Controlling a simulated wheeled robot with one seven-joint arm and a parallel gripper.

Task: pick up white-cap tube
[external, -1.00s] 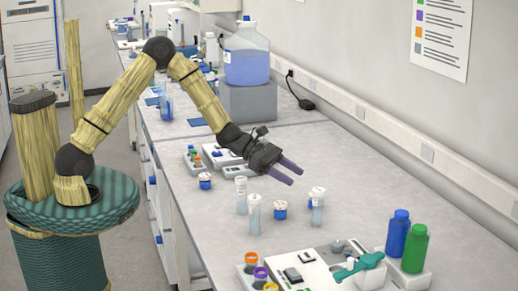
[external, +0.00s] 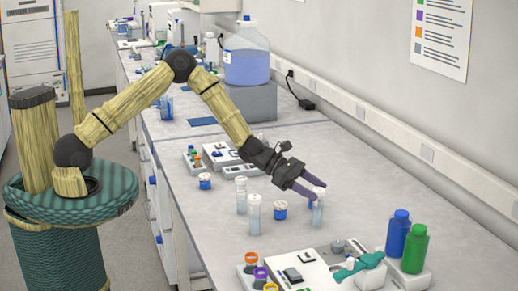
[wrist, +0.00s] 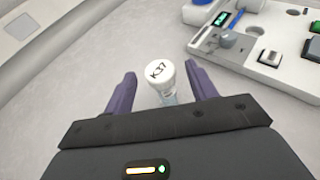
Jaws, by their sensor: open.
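A clear tube with a white cap (external: 317,214) stands upright on the bench at the right of a small group. In the wrist view its cap, marked K37 (wrist: 160,72), lies between my two purple fingers, with the clear body partly hidden below it. My gripper (external: 317,191) is open, angled down, with its fingertips at the height of that tube's cap. I cannot tell whether a finger touches it. Two more white-capped tubes, one behind (external: 241,196) and one in front (external: 254,214), stand to the left.
Blue jars with white lids stand near the tubes, one between them (external: 280,210) and one farther back (external: 205,181). A white device (external: 312,273) and blue (external: 397,235) and green (external: 414,250) bottles stand in front. The bench is clear toward the wall.

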